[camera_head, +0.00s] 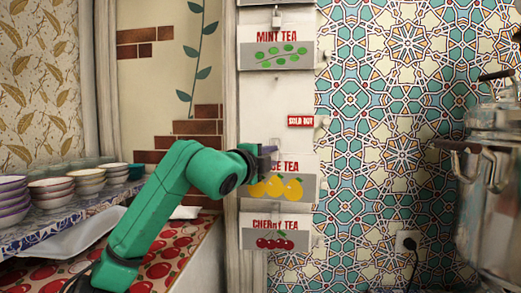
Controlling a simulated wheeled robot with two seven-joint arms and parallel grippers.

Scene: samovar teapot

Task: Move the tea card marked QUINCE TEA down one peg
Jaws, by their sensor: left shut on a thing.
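The quince card (300,171), with "CE TEA" legible and yellow fruit on it, is at the white post, below the red SOLD OUT sign (300,121) and just above the cherry card (277,240). My left gripper (271,158) is shut on the quince card at its upper left, hiding the first letters. I cannot tell whether the card still rests on its peg. The mint card (276,48) hangs higher up, with a bare stretch of post around the SOLD OUT sign. My right gripper is not in view.
Stacked bowls (50,190) stand on a patterned shelf at the left. A cherry-red patterned surface (160,262) lies under my left arm. A metal samovar (492,190) stands at the right edge. A socket with a plug (409,242) is on the tiled wall.

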